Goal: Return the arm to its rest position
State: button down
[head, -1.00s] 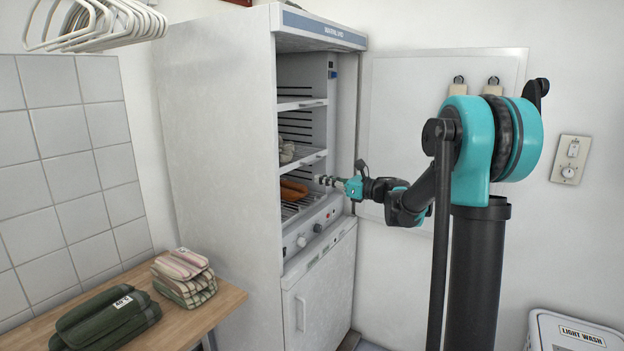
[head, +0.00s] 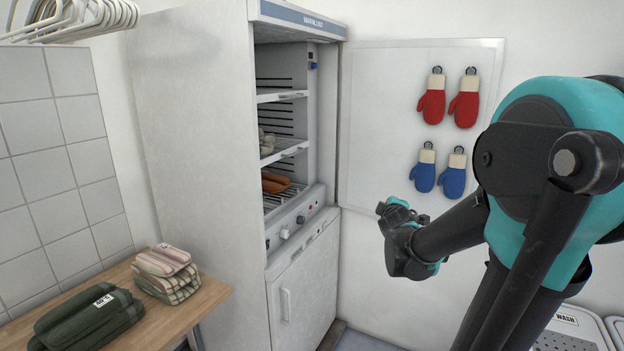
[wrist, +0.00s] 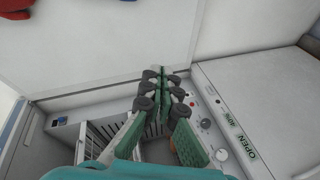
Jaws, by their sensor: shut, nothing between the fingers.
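My gripper (wrist: 165,92) shows in the wrist view with its green-backed fingers drawn together at the dark tips and nothing between them. Beyond the fingers lie the cabinet's slotted shelf and control panel. In the head view my teal and black arm (head: 535,140) stands large on the right, with its folded forearm reaching left in front of the white panel. I cannot make out the fingers clearly in that view.
The tall white cabinet (head: 190,130) stands open-fronted, with orange-brown items (head: 274,181) on its lower shelf. Red mitts (head: 431,107) and blue mitts (head: 423,178) hang on the white panel (head: 390,80). Folded towels (head: 85,318) lie on a wooden bench (head: 212,298). A white bin (head: 575,330) stands low right.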

jog(key=s+a+f+m+g+y, duration=0.1)
jog(key=s+f+m+g, duration=0.4)
jog(key=s+f, duration=0.6)
jog(key=s+a+f+m+g+y, duration=0.2)
jog(key=s+a+f+m+g, duration=0.2)
jog(key=s+f+m, duration=0.3)
jog(key=s+f+g, duration=0.1)
jog(key=s+f, duration=0.3)
jog(key=s, duration=0.5)
jog(key=shift+s+g, duration=0.3)
jog(key=shift+g, duration=0.1)
